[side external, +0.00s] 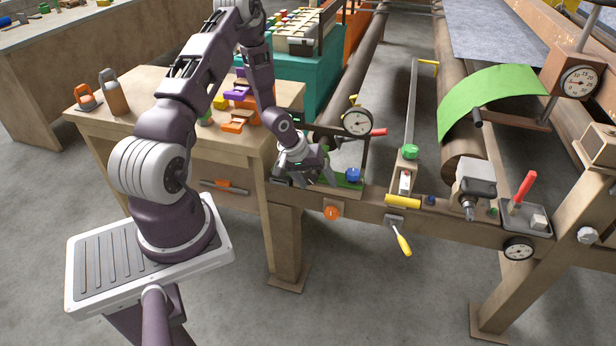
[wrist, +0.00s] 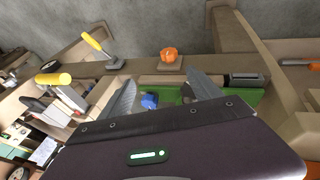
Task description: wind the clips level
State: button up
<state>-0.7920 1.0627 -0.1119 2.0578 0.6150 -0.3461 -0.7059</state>
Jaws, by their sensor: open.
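My gripper (side external: 303,180) is low over the frame rail beside the wooden bench, pointing down. In the wrist view its two fingers (wrist: 163,92) are apart with nothing held between them. A blue knob (side external: 353,175) sits on a green plate (side external: 345,185) just right of the gripper. In the wrist view the blue knob (wrist: 150,101) shows beyond the gripper body, near the left finger. An orange knob (side external: 332,213) is on the rail's front face, below the gripper. Coloured clip-like pieces (side external: 237,92) lie on the bench. I cannot tell which clips the task means.
A dial gauge (side external: 358,122) stands behind the gripper. A yellow-handled lever (side external: 403,243) hangs from the rail, with a yellow cylinder (side external: 402,201) above it. Rollers and a green sheet (side external: 490,100) lie farther right. A tray (side external: 540,228) with a red handle stands at the right.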

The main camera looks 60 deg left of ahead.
aim_at(310, 176)
jog(key=s+a+r+t, duration=0.1)
jog(key=s+a+r, duration=0.1)
jog(key=a+r, duration=0.5)
jog(key=f, duration=0.6)
jog(key=shift+w+a+f, duration=0.1)
jog(key=shift+a+f, duration=0.1)
jog(key=shift+a, duration=0.2)
jog(key=x, duration=0.7)
jog(key=shift+w+a, duration=0.1)
jog(key=shift+a, duration=0.05)
jog(key=c, duration=1.4)
jog(key=shift+o, duration=0.2)
jog(key=shift+y, duration=0.3)
jog(key=g+y, duration=0.2)
jog(key=shift+w+d+m+y, duration=0.15)
jog(key=shift+d+m+y, duration=0.05)
jog(key=shift+m+y, duration=0.1)
jog(key=m+g+y, duration=0.1)
jog(key=g+y, duration=0.2)
jog(key=shift+g, duration=0.3)
jog(key=shift+f+y, duration=0.1)
jog(key=shift+y, duration=0.2)
